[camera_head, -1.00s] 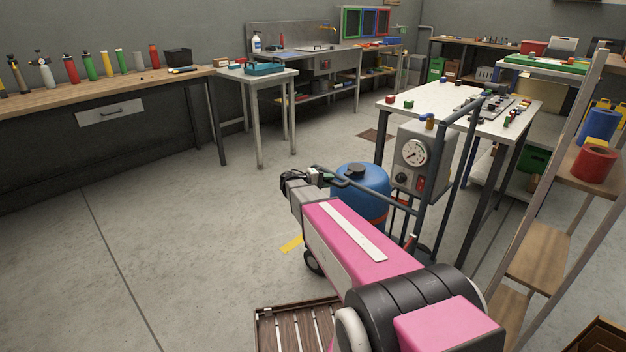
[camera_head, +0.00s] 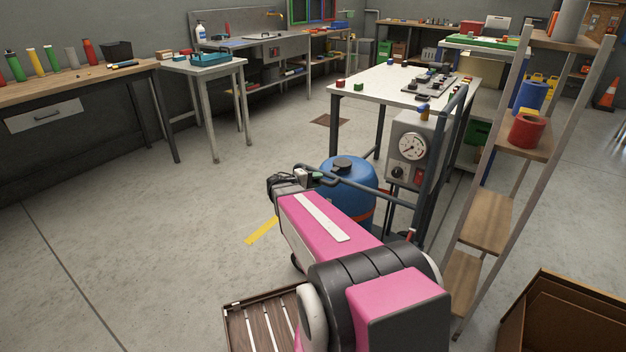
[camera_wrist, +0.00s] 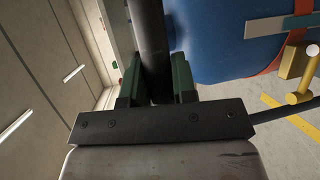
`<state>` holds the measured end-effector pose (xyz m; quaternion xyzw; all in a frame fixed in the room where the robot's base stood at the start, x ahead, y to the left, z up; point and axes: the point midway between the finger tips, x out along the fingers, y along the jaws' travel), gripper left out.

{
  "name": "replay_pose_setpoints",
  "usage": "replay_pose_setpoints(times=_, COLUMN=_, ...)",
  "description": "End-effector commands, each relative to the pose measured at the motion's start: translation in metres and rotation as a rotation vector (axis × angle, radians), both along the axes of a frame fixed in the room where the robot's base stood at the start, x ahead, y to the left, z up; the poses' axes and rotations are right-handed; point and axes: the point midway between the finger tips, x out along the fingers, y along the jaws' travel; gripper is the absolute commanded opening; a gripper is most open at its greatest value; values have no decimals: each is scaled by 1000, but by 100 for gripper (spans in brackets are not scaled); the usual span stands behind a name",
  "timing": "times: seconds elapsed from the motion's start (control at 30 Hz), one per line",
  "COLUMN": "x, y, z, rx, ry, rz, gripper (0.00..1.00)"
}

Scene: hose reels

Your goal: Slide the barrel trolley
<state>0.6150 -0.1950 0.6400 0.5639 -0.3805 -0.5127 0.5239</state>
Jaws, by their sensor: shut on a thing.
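The barrel trolley has a dark tubular frame and carries a blue barrel (camera_head: 347,190) with a dark cap and an orange strap. Its handle bar (camera_head: 350,184) runs beside the barrel top. In the wrist view the dark bar (camera_wrist: 148,45) passes between the green finger pads of my gripper (camera_wrist: 156,80), which is shut on it. The blue barrel (camera_wrist: 230,38) fills the upper right there. In the head view my gripper (camera_head: 305,174) is at the left end of the handle; its fingertips are small there. My pink arm hides the trolley's lower part.
A gauge box (camera_head: 408,150) stands right behind the barrel, beside a white table (camera_head: 385,82). A wooden shelf ladder (camera_head: 487,215) and cardboard box (camera_head: 560,315) are at right. A slatted wooden pallet (camera_head: 262,318) lies at front. Floor at left is clear, with a yellow stripe (camera_head: 262,230).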

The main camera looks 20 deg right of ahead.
Motion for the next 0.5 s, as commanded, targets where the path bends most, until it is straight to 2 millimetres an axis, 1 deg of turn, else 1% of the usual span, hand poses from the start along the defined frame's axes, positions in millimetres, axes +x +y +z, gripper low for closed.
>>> replay_pose_setpoints(times=0.27, x=-1, y=1, z=-1, rx=4, ry=1, rz=1, gripper=0)
replay_pose_setpoints(times=0.3, x=-1, y=1, z=-1, rx=4, ry=1, rz=1, gripper=32)
replay_pose_setpoints(times=0.37, x=-1, y=1, z=-1, rx=3, ry=0, rz=1, gripper=51)
replay_pose_setpoints(times=0.5, x=-1, y=0, z=-1, rx=2, ry=0, rz=1, gripper=51)
